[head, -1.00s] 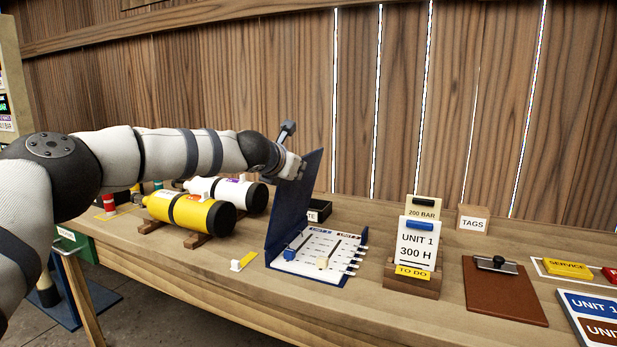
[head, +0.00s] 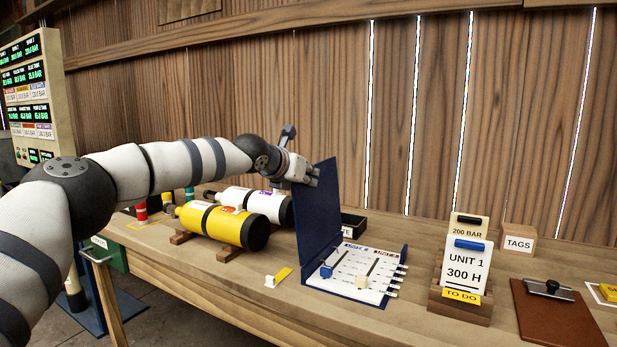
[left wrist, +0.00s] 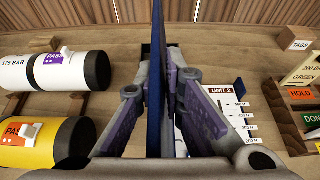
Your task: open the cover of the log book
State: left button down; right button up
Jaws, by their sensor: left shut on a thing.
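The log book (head: 360,292) lies on the bench with its printed pages showing, a blue slider and a cream slider on them. Its dark blue cover (head: 318,215) stands up from the left side of the book, near upright and leaning a little left. My left gripper (head: 312,177) is at the cover's upper edge, shut on it. In the left wrist view the cover (left wrist: 157,60) runs edge-on between the two fingers (left wrist: 158,105), and part of the page shows to the right. My right gripper is not in view.
A yellow cylinder (head: 225,226) and a white cylinder (head: 240,200) lie left of the book. A small dark tray (head: 352,226) is behind it.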

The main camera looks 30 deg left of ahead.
pick_arm(q)
jog(key=shift+a, duration=0.3)
jog(key=c, duration=1.8)
grip_release()
jog(key=shift+f, duration=0.1)
jog(key=shift+o, duration=0.2)
jog(key=shift+d, duration=0.1)
jog(key=shift+s+r, duration=0.2)
jog(key=shift+s, duration=0.05)
jog(key=v, duration=1.1)
jog(key=shift+s, duration=0.2)
